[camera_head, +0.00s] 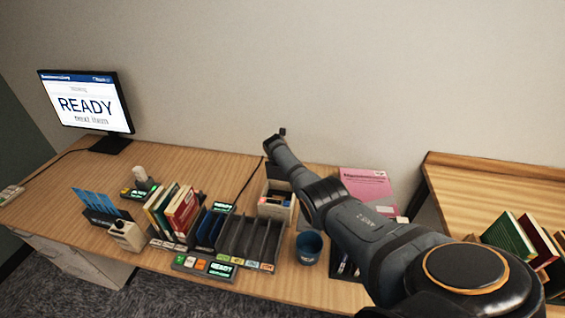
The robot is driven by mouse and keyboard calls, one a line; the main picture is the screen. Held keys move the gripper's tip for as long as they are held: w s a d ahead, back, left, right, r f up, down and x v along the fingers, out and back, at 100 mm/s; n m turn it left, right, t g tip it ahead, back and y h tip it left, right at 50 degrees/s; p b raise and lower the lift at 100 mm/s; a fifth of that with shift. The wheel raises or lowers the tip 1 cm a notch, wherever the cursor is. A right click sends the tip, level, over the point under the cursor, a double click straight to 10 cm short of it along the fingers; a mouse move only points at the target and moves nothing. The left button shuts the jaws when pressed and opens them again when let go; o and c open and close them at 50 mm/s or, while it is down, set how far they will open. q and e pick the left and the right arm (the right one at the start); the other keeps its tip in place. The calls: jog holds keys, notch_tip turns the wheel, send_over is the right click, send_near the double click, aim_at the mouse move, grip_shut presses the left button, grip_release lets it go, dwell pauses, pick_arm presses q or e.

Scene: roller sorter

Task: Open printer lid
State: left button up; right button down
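The fingers of my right gripper cannot be made out there. My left gripper is not in view.
Books (175,211) and a slotted rack (249,241) stand left of the device. A blue cup (309,247) is in front of it to the right. A monitor (87,103) reads READY.

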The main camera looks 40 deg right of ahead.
jog(key=shift+s+d+f, duration=0.1)
jog(key=shift+s+f, duration=0.05)
jog(key=shift+s, duration=0.05)
jog(key=c, duration=0.9)
grip_release()
jog(key=shift+o, duration=1.4)
jog(key=shift+s, duration=0.1)
jog(key=shift+a+r, duration=0.3)
jog(key=shift+r, duration=0.4)
jog(key=v, duration=1)
jog(key=shift+s+r, duration=0.2)
jog(key=shift+s, duration=0.15)
jog(key=shift+a, duration=0.1)
